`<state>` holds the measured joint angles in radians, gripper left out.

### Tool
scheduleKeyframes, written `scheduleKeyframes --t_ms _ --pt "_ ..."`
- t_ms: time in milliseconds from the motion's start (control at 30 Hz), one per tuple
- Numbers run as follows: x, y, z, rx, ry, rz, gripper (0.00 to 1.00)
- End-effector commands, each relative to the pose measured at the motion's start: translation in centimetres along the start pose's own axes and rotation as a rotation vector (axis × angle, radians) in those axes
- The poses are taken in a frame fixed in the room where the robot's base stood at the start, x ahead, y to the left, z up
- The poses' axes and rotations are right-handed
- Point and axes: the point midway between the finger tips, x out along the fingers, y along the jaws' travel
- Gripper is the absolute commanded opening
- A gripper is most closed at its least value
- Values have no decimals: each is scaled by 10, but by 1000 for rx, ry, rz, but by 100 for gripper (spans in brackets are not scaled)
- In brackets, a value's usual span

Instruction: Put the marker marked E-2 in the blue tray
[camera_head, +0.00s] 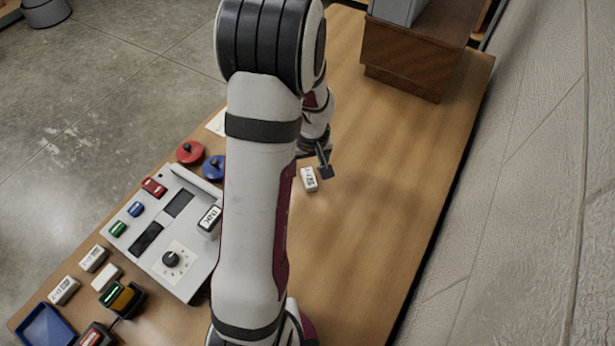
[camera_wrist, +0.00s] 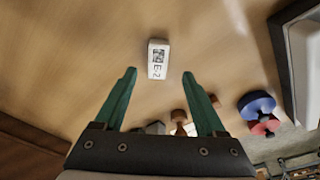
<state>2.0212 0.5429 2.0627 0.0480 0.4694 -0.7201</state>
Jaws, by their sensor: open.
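The marker marked E-2 (camera_wrist: 158,58) is a small white block with a black printed code, lying on the wooden table. In the head view the marker (camera_head: 309,179) lies just right of my arm. My gripper (camera_wrist: 160,88) is open and empty, with its two green fingers apart and the marker beyond their tips, roughly between them. In the head view the gripper (camera_head: 322,165) is close to the marker and partly hidden by my arm. The blue tray (camera_head: 46,327) sits at the table's front left corner and looks empty in the part that shows.
A grey control panel (camera_head: 185,268) with buttons and a knob stands left of my arm. Red (camera_head: 190,151) and blue (camera_head: 213,167) round-handled pieces are behind it. White blocks (camera_head: 64,290) lie near the tray. A brown wooden box (camera_head: 411,55) stands at the back. The table's right side is clear.

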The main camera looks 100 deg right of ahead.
Motion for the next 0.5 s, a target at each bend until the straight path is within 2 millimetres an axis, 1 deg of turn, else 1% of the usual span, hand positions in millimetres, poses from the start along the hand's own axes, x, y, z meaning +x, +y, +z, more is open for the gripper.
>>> scheduleKeyframes --t_ms 33,100,200,300,467,500 --pt "10 1 2 0 -5 -2 72" --pt "25 3 2 0 -4 -1 72" --pt "41 3 2 -1 -3 -1 72" --pt "46 4 2 0 -1 0 72" --pt "45 4 2 -1 0 1 72" --pt "45 4 2 -1 0 1 65"
